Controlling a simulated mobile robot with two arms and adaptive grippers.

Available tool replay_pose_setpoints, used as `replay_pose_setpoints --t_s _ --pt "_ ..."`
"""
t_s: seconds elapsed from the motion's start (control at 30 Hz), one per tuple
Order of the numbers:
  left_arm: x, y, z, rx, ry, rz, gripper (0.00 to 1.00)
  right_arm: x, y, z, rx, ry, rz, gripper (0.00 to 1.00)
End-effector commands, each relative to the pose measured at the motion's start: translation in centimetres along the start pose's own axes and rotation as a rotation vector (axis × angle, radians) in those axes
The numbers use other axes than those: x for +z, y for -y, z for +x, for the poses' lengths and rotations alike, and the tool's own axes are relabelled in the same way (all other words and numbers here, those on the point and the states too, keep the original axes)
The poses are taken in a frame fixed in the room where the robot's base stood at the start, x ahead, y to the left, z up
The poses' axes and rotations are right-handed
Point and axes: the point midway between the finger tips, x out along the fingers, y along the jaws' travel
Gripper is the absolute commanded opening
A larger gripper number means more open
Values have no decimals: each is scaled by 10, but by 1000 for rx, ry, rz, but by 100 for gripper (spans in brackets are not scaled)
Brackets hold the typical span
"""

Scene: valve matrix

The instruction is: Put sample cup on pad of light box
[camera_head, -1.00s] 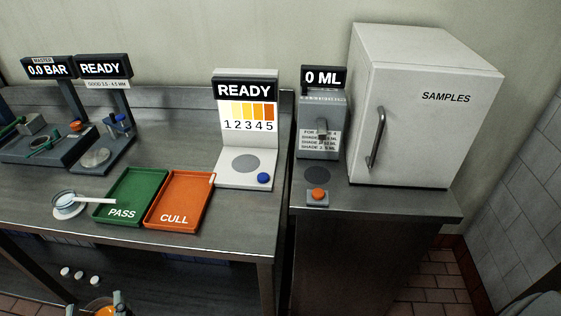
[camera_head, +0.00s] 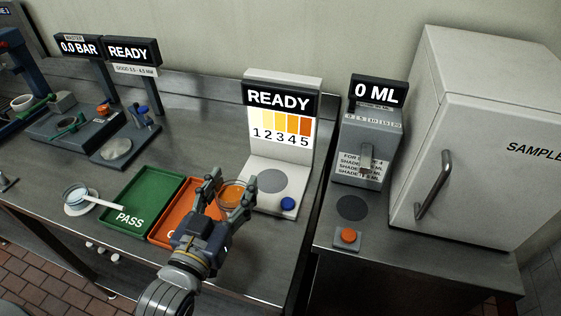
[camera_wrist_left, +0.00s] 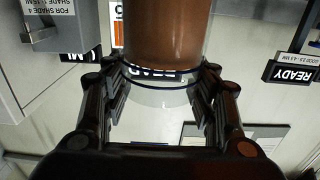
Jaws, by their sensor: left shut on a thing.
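The sample cup (camera_head: 233,197) is a clear round cup with orange liquid. My left gripper (camera_head: 232,185) is shut on it, with one finger on each side. It is held above the bench, over the right part of the orange tray and the light box's left front edge. In the left wrist view the cup (camera_wrist_left: 163,35) looks brown-orange between the fingers. The light box (camera_head: 283,112) is white, with a READY sign and a numbered shade strip. Its round grey pad (camera_head: 272,181) is bare, just right of the cup. My right gripper is not in view.
A blue button (camera_head: 288,204) sits at the light box's front right. The green PASS tray (camera_head: 140,200) and orange CULL tray (camera_head: 172,212) lie to the left. A dispenser (camera_head: 366,150) with an orange button (camera_head: 348,236) and a white cabinet (camera_head: 480,130) stand right.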

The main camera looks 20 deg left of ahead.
Motion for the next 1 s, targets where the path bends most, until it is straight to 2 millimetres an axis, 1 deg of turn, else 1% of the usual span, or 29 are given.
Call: replay_pose_setpoints --t_s 0.03,0.07,0.13,0.17,0.3,0.33,0.4,0.47,0.57,0.7,0.8,0.9,1.0 --pt "-1 0 3 0 -4 1 9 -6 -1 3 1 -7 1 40" --pt "-1 0 5 0 -5 0 9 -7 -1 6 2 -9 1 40" --pt "1 -1 12 -1 -7 -1 9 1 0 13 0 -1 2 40" --pt "2 -2 15 -1 -7 -1 9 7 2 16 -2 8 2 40" --pt "4 -5 32 -1 -8 -1 9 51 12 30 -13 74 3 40" --pt "4 -5 36 -1 -8 -2 9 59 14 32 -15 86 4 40" --pt "5 -7 46 -1 -8 -2 9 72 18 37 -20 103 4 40" --pt "6 -9 53 0 -8 -2 9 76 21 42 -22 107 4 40" --pt "2 -13 76 0 -2 -1 9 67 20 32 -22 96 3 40" --pt "4 -19 109 -1 -4 -1 9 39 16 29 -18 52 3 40" --pt "8 -23 130 -1 -2 -1 9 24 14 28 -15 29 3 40" --pt "10 -26 146 0 -2 -2 9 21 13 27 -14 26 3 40" --pt "12 -27 155 0 -1 -1 9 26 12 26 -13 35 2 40"
